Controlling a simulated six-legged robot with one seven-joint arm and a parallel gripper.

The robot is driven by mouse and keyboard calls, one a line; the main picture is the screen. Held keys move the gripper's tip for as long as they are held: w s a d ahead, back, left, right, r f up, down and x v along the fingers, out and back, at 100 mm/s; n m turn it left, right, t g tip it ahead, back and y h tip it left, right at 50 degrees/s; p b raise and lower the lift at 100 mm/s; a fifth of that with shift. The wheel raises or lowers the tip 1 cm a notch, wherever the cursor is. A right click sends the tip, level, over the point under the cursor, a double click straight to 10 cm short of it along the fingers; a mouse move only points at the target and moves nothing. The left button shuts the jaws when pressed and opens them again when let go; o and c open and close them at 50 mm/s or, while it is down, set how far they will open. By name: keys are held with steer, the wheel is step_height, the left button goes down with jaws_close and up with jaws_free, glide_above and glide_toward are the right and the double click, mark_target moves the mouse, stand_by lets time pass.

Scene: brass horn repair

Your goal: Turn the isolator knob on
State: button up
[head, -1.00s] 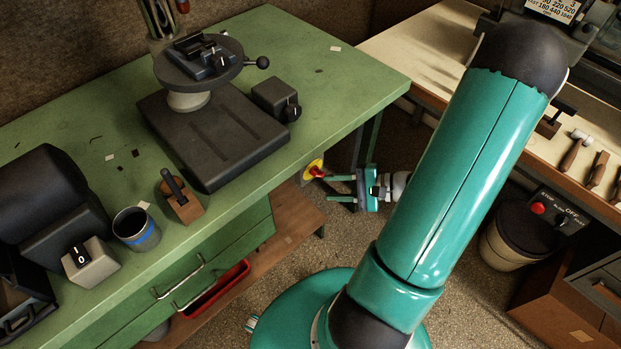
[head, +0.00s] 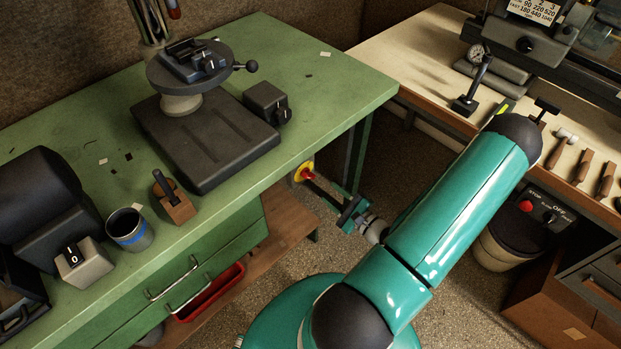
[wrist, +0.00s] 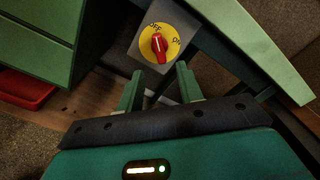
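The isolator knob (head: 307,173) is red on a yellow disc, below the green bench's right end. In the wrist view, the knob (wrist: 158,45) sits on a grey plate, with OFF at the disc's upper left and ON at its right. The red grip stands roughly upright, its top towards OFF. My gripper (wrist: 155,72) is open and empty, its two green fingers apart just below the knob in the picture. In the head view, my gripper (head: 328,187) is right of the knob, seen nearly edge-on. I cannot tell whether a finger touches the knob.
The green bench top (head: 300,85) and its leg (head: 357,150) are close to my gripper. A red tray (head: 208,292) lies on the low brown shelf (head: 285,222). A second bench (head: 420,65) stands at the right, with a red-button switch box (head: 545,210) at its front.

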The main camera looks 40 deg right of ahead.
mark_target(311, 178)
steer(key=w, duration=0.9)
steer(key=shift+w+a, duration=0.1)
steer(key=shift+a, duration=0.05)
steer(key=c, duration=0.7)
